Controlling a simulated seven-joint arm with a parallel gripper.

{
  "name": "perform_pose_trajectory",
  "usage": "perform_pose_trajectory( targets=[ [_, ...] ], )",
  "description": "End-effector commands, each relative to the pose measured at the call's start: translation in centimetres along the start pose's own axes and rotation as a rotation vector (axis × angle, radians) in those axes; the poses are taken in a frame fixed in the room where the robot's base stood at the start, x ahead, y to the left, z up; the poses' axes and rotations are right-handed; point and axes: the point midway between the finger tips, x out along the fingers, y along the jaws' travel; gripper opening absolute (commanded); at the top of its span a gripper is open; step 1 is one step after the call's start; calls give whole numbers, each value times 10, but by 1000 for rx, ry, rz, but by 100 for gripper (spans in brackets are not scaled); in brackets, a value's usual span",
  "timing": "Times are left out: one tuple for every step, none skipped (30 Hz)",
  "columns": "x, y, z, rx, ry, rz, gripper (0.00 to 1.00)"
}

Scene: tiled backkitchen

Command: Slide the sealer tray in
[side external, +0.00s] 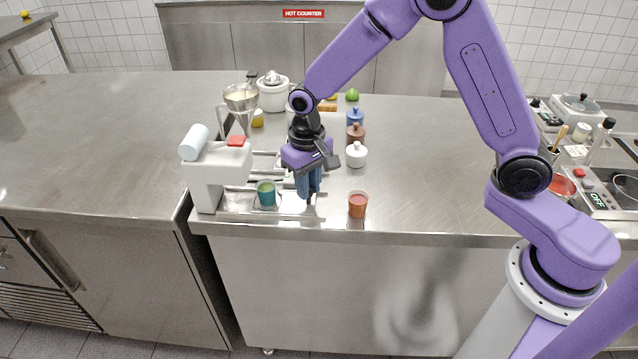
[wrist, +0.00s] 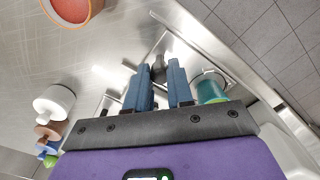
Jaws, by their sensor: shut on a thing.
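The sealer (side external: 215,175) is a white machine with a film roll and a red button on top, at the left of the steel counter. Its metal sealer tray (side external: 236,206) lies low along the counter's front, sticking out to the right of the sealer's head. A teal cup (side external: 267,196) sits upright in the tray; it also shows in the wrist view (wrist: 209,88), partly behind my gripper. My gripper (side external: 309,196) points down at the tray's right end. In the wrist view its blue fingers (wrist: 159,74) are shut around a dark knob (wrist: 158,66), the tray's handle.
An orange-red cup (side external: 357,205) stands just right of my gripper near the counter's front edge. White (side external: 356,156), brown (side external: 356,135) and blue (side external: 355,116) bottles stand behind it. A metal funnel stand (side external: 240,100) and a white juicer (side external: 272,94) are behind the sealer.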

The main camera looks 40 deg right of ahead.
Motion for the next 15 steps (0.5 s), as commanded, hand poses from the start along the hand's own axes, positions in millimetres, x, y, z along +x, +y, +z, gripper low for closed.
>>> perform_pose_trajectory(
  targets=[
    [0, -6, -6, -1, 2, -1, 0],
    [0, -9, -9, -1, 3, -1, 0],
    [0, -12, -12, 0, 3, -1, 0],
    [0, -13, -14, 1, 3, -1, 0],
    [0, -15, -15, 0, 3, -1, 0],
    [0, -16, -16, 0, 2, -1, 0],
    [0, -17, -17, 0, 3, -1, 0],
    [0, -18, -18, 1, 3, -1, 0],
    [-1, -18, -18, 1, 3, -1, 0],
    [-1, -18, -18, 1, 4, -1, 0],
    [-1, -18, -18, 1, 4, -1, 0],
    [-1, -18, -18, 1, 4, -2, 0],
    [-1, -18, -18, 1, 4, -2, 0],
    [-1, -18, -18, 1, 4, -2, 0],
    [-1, -18, -18, 1, 4, -2, 0]
  ],
)
